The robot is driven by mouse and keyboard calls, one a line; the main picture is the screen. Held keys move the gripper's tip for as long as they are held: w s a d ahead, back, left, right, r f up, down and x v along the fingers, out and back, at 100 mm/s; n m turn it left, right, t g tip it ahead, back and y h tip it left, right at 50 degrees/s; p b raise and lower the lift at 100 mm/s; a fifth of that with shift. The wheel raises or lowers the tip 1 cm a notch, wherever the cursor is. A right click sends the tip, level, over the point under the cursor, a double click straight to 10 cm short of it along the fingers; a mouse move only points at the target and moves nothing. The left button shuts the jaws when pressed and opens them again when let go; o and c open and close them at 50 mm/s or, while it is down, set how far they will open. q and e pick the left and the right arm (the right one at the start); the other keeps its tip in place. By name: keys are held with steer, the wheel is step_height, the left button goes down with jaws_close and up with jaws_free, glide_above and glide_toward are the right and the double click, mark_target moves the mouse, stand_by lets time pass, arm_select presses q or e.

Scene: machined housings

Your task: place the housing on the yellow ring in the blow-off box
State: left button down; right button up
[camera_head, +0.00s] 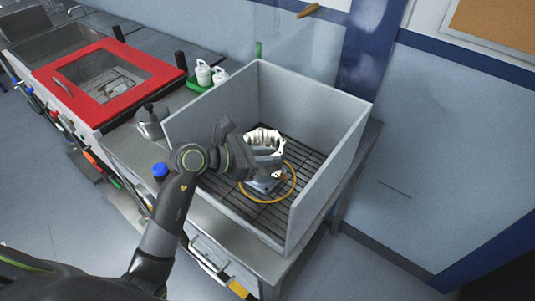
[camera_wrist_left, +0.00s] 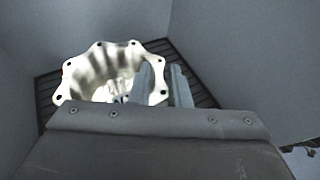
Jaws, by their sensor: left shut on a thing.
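The housing (camera_head: 264,140) is a pale metal bell shape with a scalloped flange, held flange up inside the grey blow-off box (camera_head: 334,154). In the left wrist view the housing (camera_wrist_left: 92,67) shows its open mouth and bolt holes. The yellow ring (camera_head: 294,183) lies on the box's dark slatted floor, around and below the housing; its far left part is hidden. My left gripper (camera_head: 270,170) reaches in from the left and is shut on the housing; its fingers (camera_wrist_left: 160,85) cross the housing's wall. I cannot tell whether the housing touches the floor. My right gripper is not in view.
The box has tall grey walls at the back and right and a lower front edge. A red-framed basin (camera_head: 135,56), a grey metal pot (camera_head: 148,122), white bottles (camera_head: 204,72) and a blue-capped item (camera_head: 160,171) stand to the left. Slatted floor (camera_head: 220,184) is bare around the ring.

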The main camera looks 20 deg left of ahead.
arm_select(q)
steer(key=c, duration=1.6)
jaws_free()
steer(key=shift+o, duration=1.3)
steer(key=shift+s+a+r, duration=0.2)
steer(key=shift+s+a, duration=0.15)
steer(key=shift+a, duration=0.15)
steer(key=b+v, duration=0.2)
steer(key=v, duration=0.8)
steer(key=shift+s+a+r, duration=0.2)
steer(key=shift+s+r, duration=0.05)
steer(key=shift+r, duration=0.05)
